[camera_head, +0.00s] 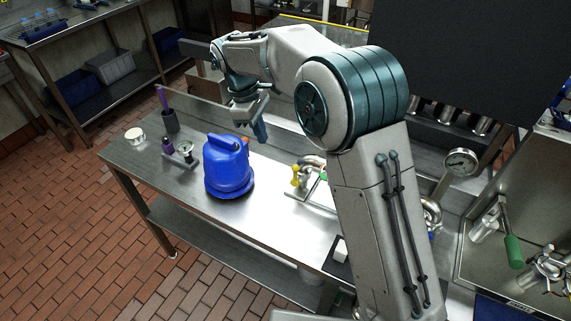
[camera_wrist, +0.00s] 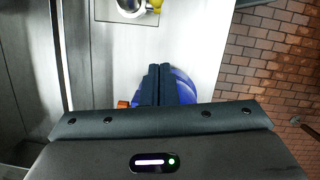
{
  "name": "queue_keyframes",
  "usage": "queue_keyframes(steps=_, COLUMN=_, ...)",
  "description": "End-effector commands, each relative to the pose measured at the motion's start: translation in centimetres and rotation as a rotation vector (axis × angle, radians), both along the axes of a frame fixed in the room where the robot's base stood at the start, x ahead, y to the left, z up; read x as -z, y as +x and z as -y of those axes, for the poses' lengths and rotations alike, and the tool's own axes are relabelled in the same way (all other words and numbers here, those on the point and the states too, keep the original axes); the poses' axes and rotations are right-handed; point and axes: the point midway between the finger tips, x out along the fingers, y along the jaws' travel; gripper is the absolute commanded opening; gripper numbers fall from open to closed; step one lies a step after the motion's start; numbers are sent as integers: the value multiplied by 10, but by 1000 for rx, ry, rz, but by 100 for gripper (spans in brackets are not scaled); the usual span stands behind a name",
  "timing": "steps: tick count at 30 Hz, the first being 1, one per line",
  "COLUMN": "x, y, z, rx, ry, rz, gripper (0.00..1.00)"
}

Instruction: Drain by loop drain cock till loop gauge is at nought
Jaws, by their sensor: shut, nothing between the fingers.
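A round white-faced gauge (camera_head: 460,162) stands on a metal stem at the right in the head view; its needle is too small to read. A small yellow-handled fitting (camera_head: 297,176) sits on a plate on the steel bench, partly hidden behind my arm. Its yellow part also shows at the top of the wrist view (camera_wrist: 155,5). A green-handled valve (camera_head: 513,250) is at the far right. I cannot tell which fitting is the loop drain cock. My gripper (camera_head: 262,132) is shut and empty, above the bench behind the blue jug; its fingers show in the wrist view (camera_wrist: 160,68).
A blue jug (camera_head: 228,165) with an orange cap stands on the steel bench (camera_head: 262,215). Its blue edge shows past my fingers in the wrist view (camera_wrist: 186,88). A dark cup with a purple item (camera_head: 170,121), a small stand (camera_head: 183,156) and a white tub (camera_head: 134,135) are left.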

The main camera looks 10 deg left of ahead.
Motion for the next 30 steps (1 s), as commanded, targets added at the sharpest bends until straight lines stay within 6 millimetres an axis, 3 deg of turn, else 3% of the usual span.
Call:
queue_keyframes(steps=8, x=12, y=-1, z=4, rx=1, ry=-2, rz=-2, gripper=0)
queue_keyframes(steps=21, x=98, y=-5, z=26, rx=2, ry=-3, rz=-4, gripper=0)
queue_keyframes(steps=30, x=96, y=-8, z=60, rx=3, ry=0, rz=1, gripper=0)
